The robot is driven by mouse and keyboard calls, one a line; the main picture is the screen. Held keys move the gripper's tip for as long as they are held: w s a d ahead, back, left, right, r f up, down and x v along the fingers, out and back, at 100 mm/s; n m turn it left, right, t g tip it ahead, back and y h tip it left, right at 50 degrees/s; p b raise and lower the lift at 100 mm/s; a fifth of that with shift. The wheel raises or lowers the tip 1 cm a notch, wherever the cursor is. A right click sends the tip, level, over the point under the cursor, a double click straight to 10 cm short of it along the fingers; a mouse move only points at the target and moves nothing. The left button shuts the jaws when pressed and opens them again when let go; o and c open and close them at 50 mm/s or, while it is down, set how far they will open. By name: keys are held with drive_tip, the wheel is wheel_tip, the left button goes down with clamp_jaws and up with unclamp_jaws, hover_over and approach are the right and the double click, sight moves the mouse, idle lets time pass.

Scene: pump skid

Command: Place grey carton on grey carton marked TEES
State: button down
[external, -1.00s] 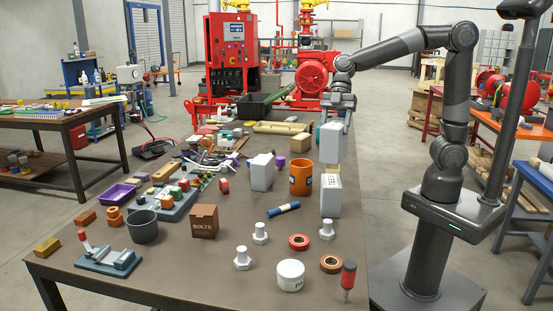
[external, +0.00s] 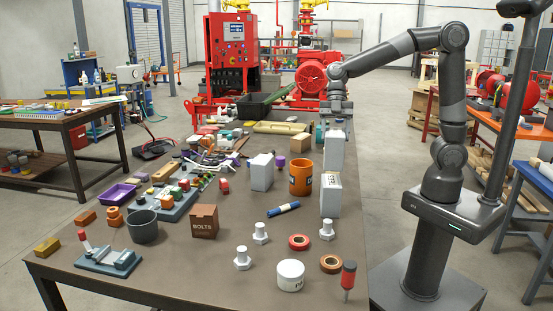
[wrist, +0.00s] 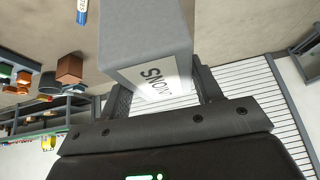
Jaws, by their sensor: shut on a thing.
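A grey carton (external: 333,150) hangs upright in my gripper (external: 337,110) near the right side of the table. In the wrist view the fingers (wrist: 163,92) close on both sides of this carton (wrist: 148,35), whose white label shows upside-down letters, partly hidden. The grey carton marked TEES (external: 330,200) stands upright on the table by the right edge. The held carton shows just above and behind it in the external view; I cannot tell the gap between them. Another grey carton (external: 262,172) stands to the left.
A cardboard box (external: 300,142) is farther back.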

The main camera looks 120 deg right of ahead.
sight(334, 148)
drive_tip(key=shift+w+a+f, duration=0.4)
drive_tip(key=shift+w+a, duration=0.05)
drive_tip(key=shift+w, duration=0.1)
drive_tip(key=shift+f, duration=2.05)
drive_tip(key=shift+c, duration=2.1)
unclamp_jaws()
drive_tip(key=shift+f, duration=0.1)
